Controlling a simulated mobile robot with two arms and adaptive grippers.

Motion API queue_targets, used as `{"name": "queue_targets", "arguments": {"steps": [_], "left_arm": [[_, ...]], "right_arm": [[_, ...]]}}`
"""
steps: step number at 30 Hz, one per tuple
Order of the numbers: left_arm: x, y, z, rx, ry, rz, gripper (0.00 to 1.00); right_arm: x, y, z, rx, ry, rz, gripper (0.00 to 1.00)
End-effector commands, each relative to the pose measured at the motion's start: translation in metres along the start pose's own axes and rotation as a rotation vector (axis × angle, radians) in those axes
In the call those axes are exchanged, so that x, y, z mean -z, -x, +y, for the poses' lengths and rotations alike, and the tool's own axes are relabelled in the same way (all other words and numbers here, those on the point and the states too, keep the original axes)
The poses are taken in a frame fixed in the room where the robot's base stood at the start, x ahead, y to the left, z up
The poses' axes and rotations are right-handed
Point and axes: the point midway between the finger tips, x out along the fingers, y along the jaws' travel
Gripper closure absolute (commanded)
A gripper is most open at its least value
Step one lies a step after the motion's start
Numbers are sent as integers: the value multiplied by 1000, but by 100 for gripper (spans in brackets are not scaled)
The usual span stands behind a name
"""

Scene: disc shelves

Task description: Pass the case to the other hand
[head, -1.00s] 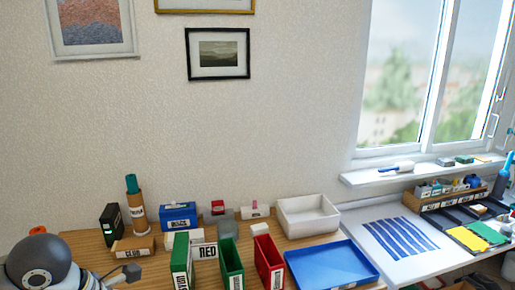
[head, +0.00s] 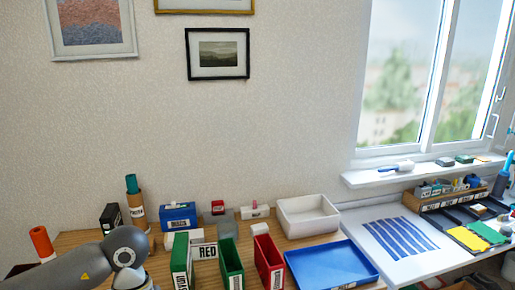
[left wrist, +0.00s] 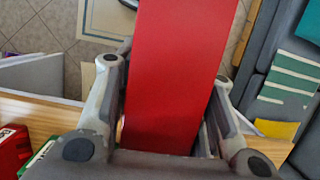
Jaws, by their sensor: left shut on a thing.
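A plain red case (left wrist: 175,70) fills the middle of the left wrist view. My left gripper (left wrist: 166,80) is shut on it, with a finger on each side. The case's far end runs past the top of that view. The held case and my left gripper's fingers do not show in the head view, where only a grey part of my left arm (head: 122,258) shows at the bottom left. My right gripper is in neither view.
On the table stand green holders (head: 231,263), a red holder (head: 268,262), a blue tray (head: 330,264), a white bin (head: 307,216) and a blue box (head: 178,217). An orange cylinder (head: 42,243) stands at the left. A side table (head: 365,250) holds a striped sheet.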

Motion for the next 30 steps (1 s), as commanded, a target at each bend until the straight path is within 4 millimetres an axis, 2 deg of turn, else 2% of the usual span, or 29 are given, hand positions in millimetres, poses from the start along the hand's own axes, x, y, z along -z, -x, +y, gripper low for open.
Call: {"name": "queue_targets", "arguments": {"steps": [6,17,23,30], "left_arm": [[-2,-4,2,66,-216,2,100],[-2,-5,7,79,-267,2,100],[-2,2,36,99,-334,3,100],[-3,13,89,139,-456,5,100]], "right_arm": [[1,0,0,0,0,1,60],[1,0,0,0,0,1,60],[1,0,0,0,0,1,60],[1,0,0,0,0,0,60]]}}
